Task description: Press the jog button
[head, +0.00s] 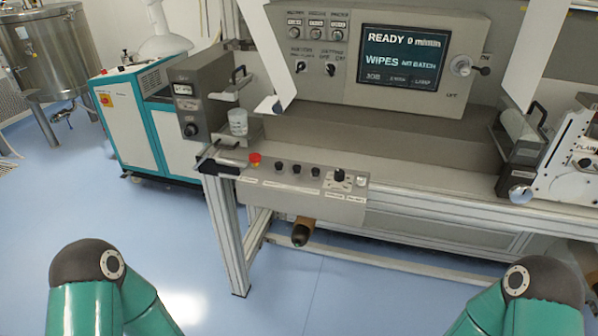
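A grey control box (290,195) is fixed along the front edge of the machine bench. It carries a red button (254,160) at its left end, several small black buttons (296,169) in a row, a larger black knob (339,174) and a small pale button (361,181) at its right end. The labels beside them are too small to read, so I cannot tell which one is the jog button. Neither of my grippers is in view; only the green links of my arms show at the lower left and lower right.
A display panel (405,58) reading "READY" and "WIPES" stands above the bench. A clear cup (238,122) stands left of it. A teal and white cabinet (140,125) is at the left. Blue floor (300,290) is open before the bench.

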